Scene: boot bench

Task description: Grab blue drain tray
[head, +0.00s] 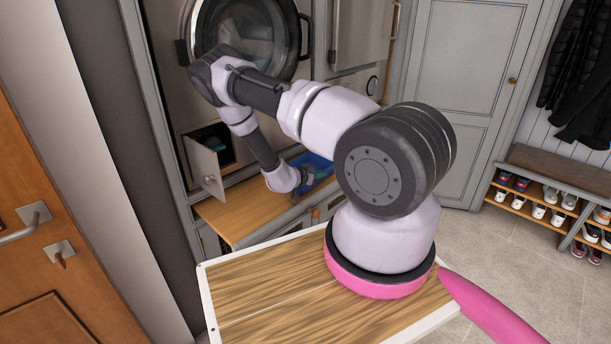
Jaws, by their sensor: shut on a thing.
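The blue drain tray (320,163) is on the wooden bench top below the washing machine, partly hidden behind my arm. My arm reaches down to it, and my gripper (302,183) is at the tray's near left side. The gripper is small and dark here. It is shut on the tray's edge, though the fingertips are hard to make out.
A washing machine with a round glass door (250,30) stands above the bench. A small grey hatch door (205,165) hangs open at the left, near my forearm. The wooden bench top (240,208) is clear to the left of the tray. A shoe rack (545,190) stands far right.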

